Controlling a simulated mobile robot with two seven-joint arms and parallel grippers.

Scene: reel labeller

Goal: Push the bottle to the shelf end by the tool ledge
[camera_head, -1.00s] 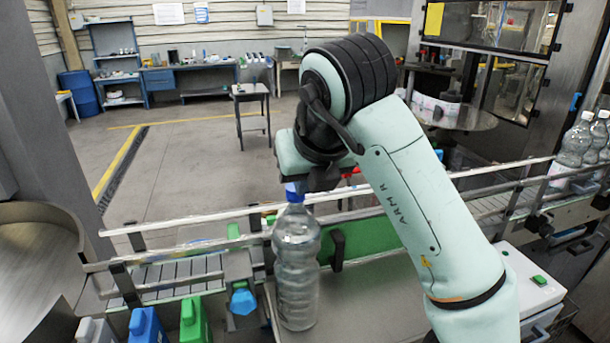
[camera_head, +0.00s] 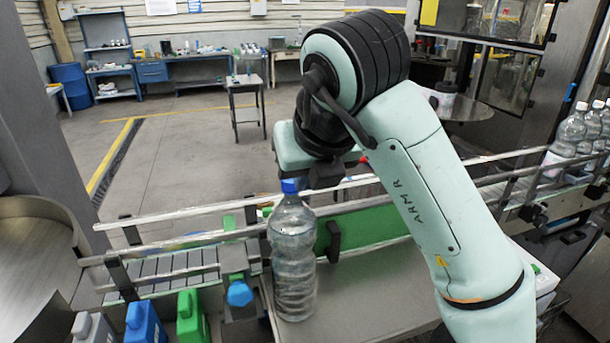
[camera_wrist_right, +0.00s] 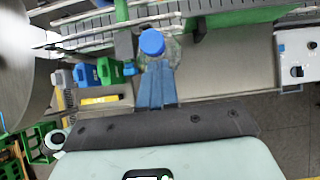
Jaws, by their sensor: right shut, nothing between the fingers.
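The clear bottle (camera_head: 293,262) with a blue cap stands upright on the grey shelf (camera_head: 375,300), near its left end, in front of the conveyor rail. In the right wrist view the bottle's cap (camera_wrist_right: 152,42) lies just beyond my right gripper's (camera_wrist_right: 156,100) blue fingers, which are shut together and empty. I cannot tell whether they touch the bottle. In the head view my right wrist is above and behind the bottle, and the fingers are mostly hidden. I cannot make out the tool ledge for certain. My left gripper is out of view.
A blue knob (camera_head: 239,293) sits just left of the bottle. Blue (camera_head: 143,322), green (camera_head: 191,318) and grey jugs stand at the lower left. Conveyor rails (camera_head: 190,215) run behind. More bottles (camera_head: 570,135) stand at the far right. The shelf right of the bottle is clear.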

